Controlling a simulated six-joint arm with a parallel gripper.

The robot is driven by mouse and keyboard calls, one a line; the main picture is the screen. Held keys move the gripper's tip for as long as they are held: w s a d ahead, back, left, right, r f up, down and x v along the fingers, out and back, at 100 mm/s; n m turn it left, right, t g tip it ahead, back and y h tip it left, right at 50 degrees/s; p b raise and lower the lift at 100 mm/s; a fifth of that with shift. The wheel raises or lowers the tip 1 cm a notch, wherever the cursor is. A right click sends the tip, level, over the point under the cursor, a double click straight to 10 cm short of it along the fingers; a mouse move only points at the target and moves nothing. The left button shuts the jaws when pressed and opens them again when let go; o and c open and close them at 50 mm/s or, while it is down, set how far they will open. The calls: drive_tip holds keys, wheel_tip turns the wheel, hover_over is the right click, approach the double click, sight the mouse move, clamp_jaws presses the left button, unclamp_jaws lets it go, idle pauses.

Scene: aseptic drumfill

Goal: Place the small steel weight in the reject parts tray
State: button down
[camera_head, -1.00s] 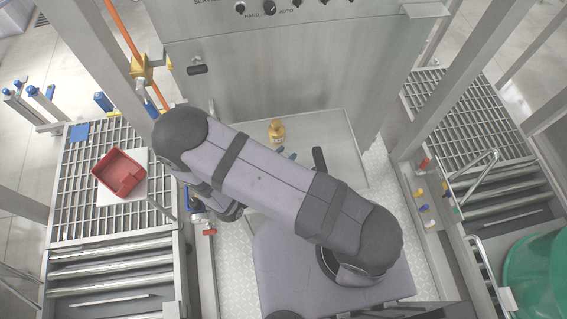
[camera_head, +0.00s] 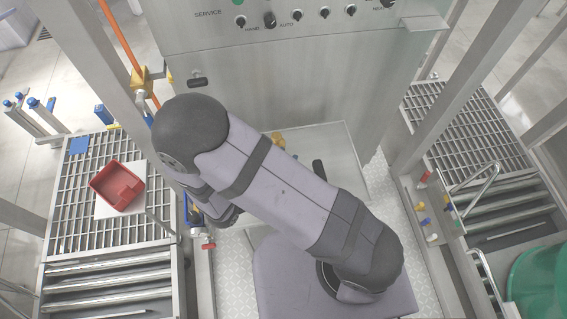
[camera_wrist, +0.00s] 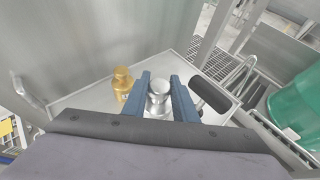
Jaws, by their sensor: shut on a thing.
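The small steel weight (camera_wrist: 159,91) is a shiny knobbed cylinder, seen in the wrist view between the two blue fingers of my gripper (camera_wrist: 160,96). The gripper is shut on it. In the head view my arm hides both the gripper and the weight. A red open tray (camera_head: 118,187), which looks like the reject parts tray, sits on a white sheet on the left grating. The tray is well to the left of my arm and looks empty.
A black handle (camera_wrist: 209,94) is close on the right. A metal cabinet (camera_head: 300,70) rises behind. Frame posts stand on both sides, one near the red tray.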

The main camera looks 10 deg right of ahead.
drive_tip(key=shift+r, duration=1.7)
